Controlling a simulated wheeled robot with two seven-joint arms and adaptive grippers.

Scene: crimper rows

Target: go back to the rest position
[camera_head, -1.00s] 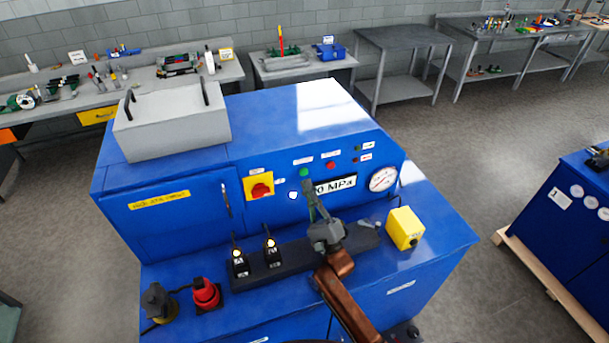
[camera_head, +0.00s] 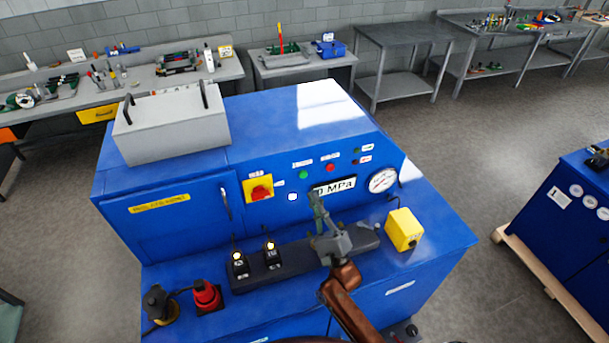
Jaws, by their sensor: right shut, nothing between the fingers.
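My right gripper (camera_head: 317,201) is shut and empty. It points up at the sloped front panel of the blue crimper machine (camera_head: 165,232), just below the pressure display (camera_head: 334,187) and in front of its left end. I cannot tell whether its tips touch the panel. My right arm comes in from the bottom and passes over the dark strip (camera_head: 300,262) on the machine's ledge. The green button (camera_head: 304,174) and red button (camera_head: 331,166) show clear above the gripper. My left gripper is not in view.
On the ledge stand two black lit switches (camera_head: 240,264), a yellow box (camera_head: 404,229), a red knob (camera_head: 206,294) and a black and yellow plug (camera_head: 159,303). A grey lidded box (camera_head: 172,128) sits on top. A second blue machine (camera_head: 572,225) stands at right, with bare floor between.

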